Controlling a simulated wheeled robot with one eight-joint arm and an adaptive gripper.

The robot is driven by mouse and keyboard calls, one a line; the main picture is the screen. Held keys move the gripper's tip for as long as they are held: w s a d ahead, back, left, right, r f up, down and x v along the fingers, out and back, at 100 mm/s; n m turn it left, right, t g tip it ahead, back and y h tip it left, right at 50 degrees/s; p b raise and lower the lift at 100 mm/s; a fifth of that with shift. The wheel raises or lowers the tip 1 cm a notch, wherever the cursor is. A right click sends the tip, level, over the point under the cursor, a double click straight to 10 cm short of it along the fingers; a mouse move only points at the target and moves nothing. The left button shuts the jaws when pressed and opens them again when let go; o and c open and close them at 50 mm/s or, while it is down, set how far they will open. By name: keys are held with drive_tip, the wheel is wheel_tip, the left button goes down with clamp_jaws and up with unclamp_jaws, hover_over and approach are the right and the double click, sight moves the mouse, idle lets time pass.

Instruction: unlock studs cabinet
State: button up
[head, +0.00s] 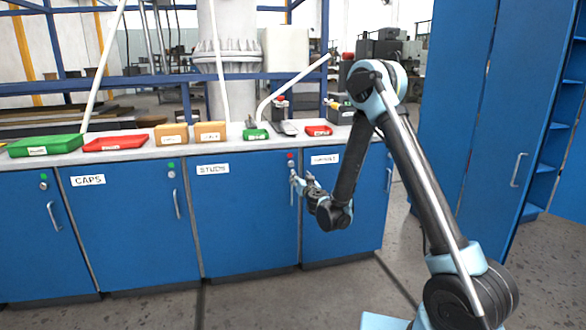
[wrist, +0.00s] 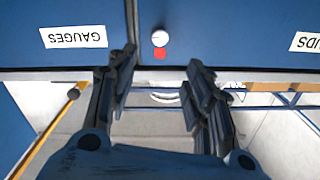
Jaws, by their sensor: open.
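The blue studs cabinet (head: 245,225) stands under the counter in the head view, with a white STUDS label (head: 213,169) at its upper left. Its door looks shut. A small round lock knob (head: 291,163) with a red mark sits at its top right corner. My gripper (head: 294,177) is open, just below and close to this knob, partly covering the door handle. In the wrist view, which is upside down, the white knob (wrist: 160,38) and red mark (wrist: 160,54) lie between and beyond the two open fingers (wrist: 160,65). Contact with the knob does not show.
The GAUGES cabinet (head: 345,205) is to the right, the CAPS cabinet (head: 130,235) to the left with a green mark. Green and red trays and tan boxes (head: 171,134) stand on the counter (head: 225,147). A tall blue cabinet (head: 490,120) is at right. Floor in front is clear.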

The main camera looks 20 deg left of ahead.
sight(292, 164)
drive_tip(key=x, duration=1.6)
drive_tip(key=shift+w, duration=0.25)
drive_tip(key=shift+c, duration=0.2)
drive_tip(key=c, duration=1)
